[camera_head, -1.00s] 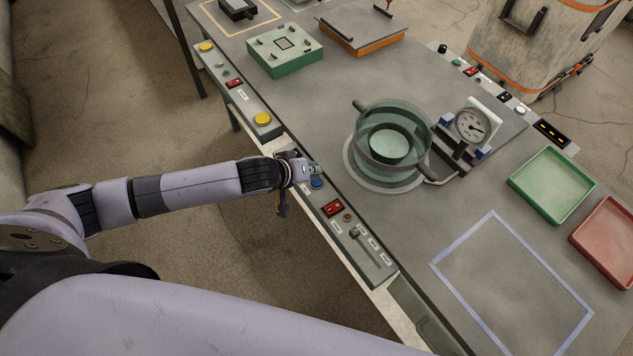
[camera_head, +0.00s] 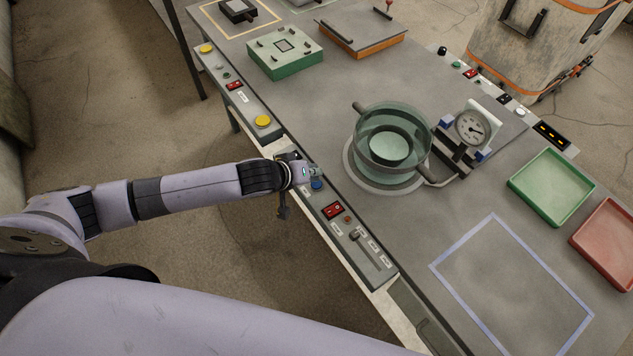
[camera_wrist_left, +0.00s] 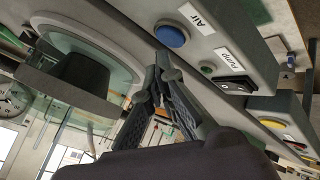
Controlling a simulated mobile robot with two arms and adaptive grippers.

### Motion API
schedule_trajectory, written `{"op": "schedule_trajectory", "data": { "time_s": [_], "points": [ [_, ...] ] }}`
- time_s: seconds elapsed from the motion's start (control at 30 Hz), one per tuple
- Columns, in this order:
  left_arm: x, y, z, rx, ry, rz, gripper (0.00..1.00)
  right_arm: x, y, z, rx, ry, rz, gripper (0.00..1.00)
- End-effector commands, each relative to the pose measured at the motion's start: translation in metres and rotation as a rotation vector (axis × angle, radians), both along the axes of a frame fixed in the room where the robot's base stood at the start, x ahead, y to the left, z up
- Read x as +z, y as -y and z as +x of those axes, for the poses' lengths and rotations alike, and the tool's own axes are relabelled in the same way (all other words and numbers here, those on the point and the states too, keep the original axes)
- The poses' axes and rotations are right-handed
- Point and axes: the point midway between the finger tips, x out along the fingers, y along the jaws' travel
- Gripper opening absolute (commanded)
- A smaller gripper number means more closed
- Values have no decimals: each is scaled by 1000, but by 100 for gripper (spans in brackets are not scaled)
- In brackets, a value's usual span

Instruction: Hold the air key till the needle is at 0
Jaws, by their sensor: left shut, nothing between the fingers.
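The blue air key (camera_head: 317,185) is on the control rail along the near table edge. In the left wrist view the blue key (camera_wrist_left: 172,34) sits beside an "Air" label. My left gripper (camera_head: 313,172) is shut and empty, close by the key. In the left wrist view its fingertips (camera_wrist_left: 163,58) appear just below the key; I cannot tell whether they touch it. The round gauge (camera_head: 474,127) stands beside the clear glass vessel (camera_head: 393,135); its needle seems to point rightward, but the numbers are too small to read. My right gripper is out of view.
A red rocker switch (camera_head: 333,210), a small red lamp (camera_head: 347,219) and a slider (camera_head: 365,246) are farther along the rail. A yellow button (camera_head: 263,121) is on the other side. Green (camera_head: 551,187) and red (camera_head: 609,238) trays lie right.

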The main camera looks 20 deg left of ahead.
Motion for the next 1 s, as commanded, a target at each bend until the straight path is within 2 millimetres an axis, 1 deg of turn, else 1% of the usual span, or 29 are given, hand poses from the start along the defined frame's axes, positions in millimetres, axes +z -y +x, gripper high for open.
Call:
{"op": "schedule_trajectory", "data": {
  "time_s": [0.2,0.5,1.0],
  "points": [
    [-1,0,0,0,0,0,0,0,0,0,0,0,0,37],
    [-9,0,0,0,0,0,0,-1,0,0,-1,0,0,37],
    [-10,0,0,0,0,0,0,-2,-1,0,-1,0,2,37]
  ]
}}
